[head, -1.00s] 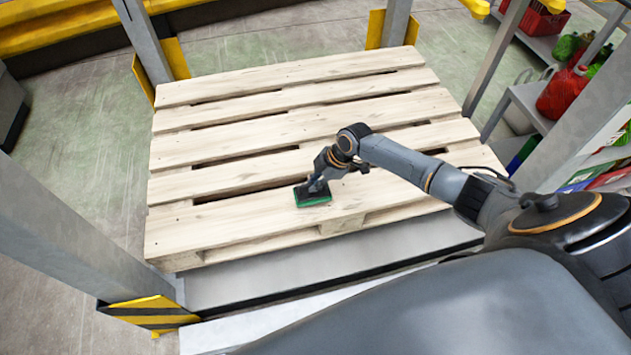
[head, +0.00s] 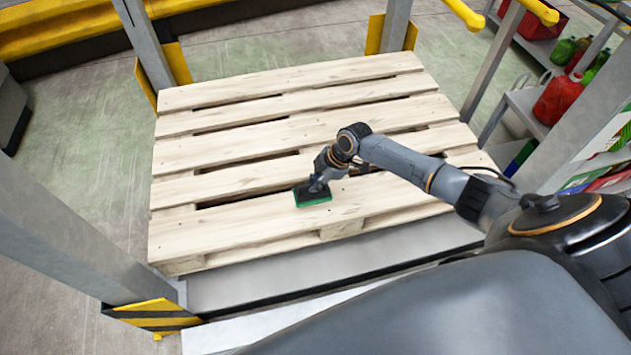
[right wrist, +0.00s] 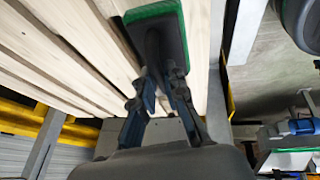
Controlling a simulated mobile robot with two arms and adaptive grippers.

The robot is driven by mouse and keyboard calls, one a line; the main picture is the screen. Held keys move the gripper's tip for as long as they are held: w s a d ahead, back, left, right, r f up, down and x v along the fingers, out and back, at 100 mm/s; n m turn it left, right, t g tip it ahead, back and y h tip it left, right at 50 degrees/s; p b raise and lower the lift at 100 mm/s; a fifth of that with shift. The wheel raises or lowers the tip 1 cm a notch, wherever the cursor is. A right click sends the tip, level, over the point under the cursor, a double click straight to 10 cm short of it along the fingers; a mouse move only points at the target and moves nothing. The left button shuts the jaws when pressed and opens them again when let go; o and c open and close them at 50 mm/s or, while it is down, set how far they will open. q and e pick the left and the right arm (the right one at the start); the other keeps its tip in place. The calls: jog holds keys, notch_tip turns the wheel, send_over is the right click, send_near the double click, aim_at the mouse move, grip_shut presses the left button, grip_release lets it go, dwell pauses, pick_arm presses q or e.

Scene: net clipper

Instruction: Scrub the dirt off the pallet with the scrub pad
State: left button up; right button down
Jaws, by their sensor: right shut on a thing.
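The wooden pallet (head: 240,220) lies on a grey platform, its pale slats running across the head view. I see no clear dirt patch on the visible slats, only wood grain and small dark marks; my arm hides part of the right side. My right gripper (head: 320,184) is shut on the scrub pad (head: 313,196), black on top with a green edge. The pad is at the front slats, apparently flat on the wood. In the right wrist view the gripper (right wrist: 160,75) holds the pad (right wrist: 155,20) by a dark handle. My left gripper is not in view.
Grey posts (head: 72,235) with yellow guards stand around the pallet. A shelf (head: 525,108) with a red jug (head: 558,98) and other containers is at the right. A yellow rail (head: 80,32) runs behind. The pallet's left and back slats are clear.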

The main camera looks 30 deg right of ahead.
jog(key=shift+r+p, duration=0.45)
jog(key=shift+r, duration=0.05)
jog(key=shift+r+p, duration=0.75)
jog(key=shift+r, duration=0.3)
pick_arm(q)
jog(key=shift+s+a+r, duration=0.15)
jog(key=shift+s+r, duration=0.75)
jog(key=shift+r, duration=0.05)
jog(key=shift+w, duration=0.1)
